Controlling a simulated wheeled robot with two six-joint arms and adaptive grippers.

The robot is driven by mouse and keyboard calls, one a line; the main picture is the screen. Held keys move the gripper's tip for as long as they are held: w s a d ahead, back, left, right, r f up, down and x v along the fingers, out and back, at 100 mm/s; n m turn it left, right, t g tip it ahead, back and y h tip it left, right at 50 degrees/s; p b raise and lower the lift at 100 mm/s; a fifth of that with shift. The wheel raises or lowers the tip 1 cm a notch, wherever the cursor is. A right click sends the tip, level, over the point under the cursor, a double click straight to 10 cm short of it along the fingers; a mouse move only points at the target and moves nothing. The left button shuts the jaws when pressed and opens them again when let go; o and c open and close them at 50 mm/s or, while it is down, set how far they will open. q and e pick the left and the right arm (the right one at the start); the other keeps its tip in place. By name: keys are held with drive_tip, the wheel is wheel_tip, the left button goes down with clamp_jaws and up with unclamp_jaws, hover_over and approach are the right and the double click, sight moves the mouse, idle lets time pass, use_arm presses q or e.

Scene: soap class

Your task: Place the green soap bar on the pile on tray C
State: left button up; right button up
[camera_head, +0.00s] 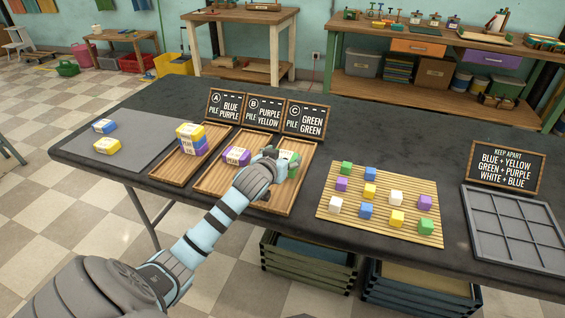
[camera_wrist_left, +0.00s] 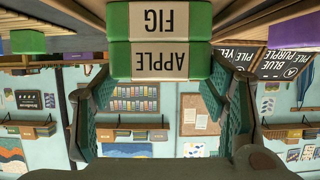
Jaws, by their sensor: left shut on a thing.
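My left gripper (camera_head: 272,156) is over the right part of the wooden trays, in front of sign C (camera_head: 304,121). In the left wrist view, which is upside down, its fingers (camera_wrist_left: 165,60) stand either side of a green bar labelled APPLE (camera_wrist_left: 160,62), and it is shut on it. A second green bar labelled FIG (camera_wrist_left: 165,20) lies directly under it; the two look stacked and touching. In the head view green (camera_head: 291,161) shows just right of the gripper, partly hidden. Tray C (camera_head: 281,206) is partly covered by my arm. My right gripper is not in view.
A yellow and purple pile (camera_head: 190,139) stands on the left tray (camera_head: 166,178). A bamboo mat with several cubes (camera_head: 381,222) and a grey divided tray (camera_head: 513,229) are to the right. Two bars lie on a grey mat (camera_head: 121,146).

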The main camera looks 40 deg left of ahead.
use_arm(q)
drive_tip(key=o, duration=0.9)
drive_tip(key=shift+c, duration=0.2)
drive_tip(key=o, duration=0.4)
drive_tip(key=shift+c, duration=0.2)
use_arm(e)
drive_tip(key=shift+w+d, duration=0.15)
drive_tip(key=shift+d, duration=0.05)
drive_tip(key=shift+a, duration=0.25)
use_arm(q)
drive_tip(key=shift+s+r, duration=0.1)
drive_tip(key=shift+r, duration=0.05)
drive_tip(key=p+v, duration=0.4)
drive_tip(key=v, duration=0.7)
drive_tip(key=shift+s+d, duration=0.2)
drive_tip(key=shift+s, duration=0.15)
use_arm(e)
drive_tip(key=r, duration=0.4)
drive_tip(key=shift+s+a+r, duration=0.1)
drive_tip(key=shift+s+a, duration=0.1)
use_arm(q)
drive_tip(key=shift+r, duration=0.1)
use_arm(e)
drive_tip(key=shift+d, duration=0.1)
